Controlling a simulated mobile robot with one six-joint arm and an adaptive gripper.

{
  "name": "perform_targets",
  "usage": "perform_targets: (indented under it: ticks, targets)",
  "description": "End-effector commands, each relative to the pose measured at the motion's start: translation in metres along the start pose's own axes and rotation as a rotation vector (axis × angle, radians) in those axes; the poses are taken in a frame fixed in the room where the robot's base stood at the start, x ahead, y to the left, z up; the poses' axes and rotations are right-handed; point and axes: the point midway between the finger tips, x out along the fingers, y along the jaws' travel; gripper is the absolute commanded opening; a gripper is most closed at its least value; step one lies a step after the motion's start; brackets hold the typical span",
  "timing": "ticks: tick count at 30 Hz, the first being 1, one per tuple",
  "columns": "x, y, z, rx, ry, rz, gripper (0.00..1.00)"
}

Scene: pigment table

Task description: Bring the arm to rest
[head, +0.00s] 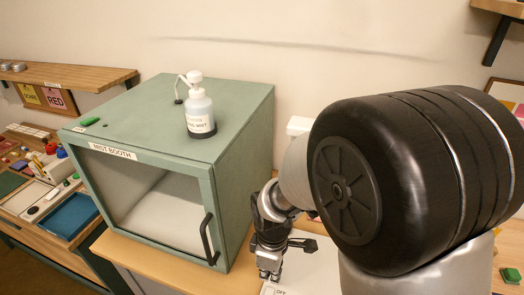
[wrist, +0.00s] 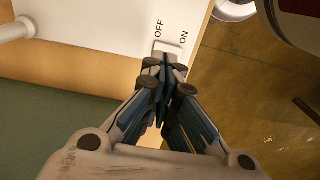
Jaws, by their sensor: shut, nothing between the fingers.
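My gripper (head: 268,274) is low in the middle of the head view, to the right of the green mist booth (head: 237,140). In the wrist view my gripper (wrist: 165,66) has its fingertips together with nothing between them. The fingertips are over or close to a white rocker switch (wrist: 172,48) marked OFF and ON on a white panel (wrist: 100,25). I cannot tell whether they touch it. My large black arm link fills the right of the head view.
The booth has a closed glass door with a dark handle (head: 208,240). A white spray bottle (head: 200,112) stands on its top. A blue tray (head: 70,216) and small bottles are on the bench at left. A wooden shelf (head: 70,75) hangs on the wall.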

Motion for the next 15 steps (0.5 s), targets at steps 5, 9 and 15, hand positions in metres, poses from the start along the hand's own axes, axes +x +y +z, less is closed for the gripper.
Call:
perform_targets:
  ticks: [5, 9, 15]
  targets:
    - [-0.023, 0.002, 0.008, 0.075, 0.02, 0.025, 0.0]
    - [-0.071, 0.0, 0.03, 0.263, 0.066, 0.076, 0.0]
    - [-0.138, -0.02, 0.074, 0.598, 0.153, 0.15, 0.0]
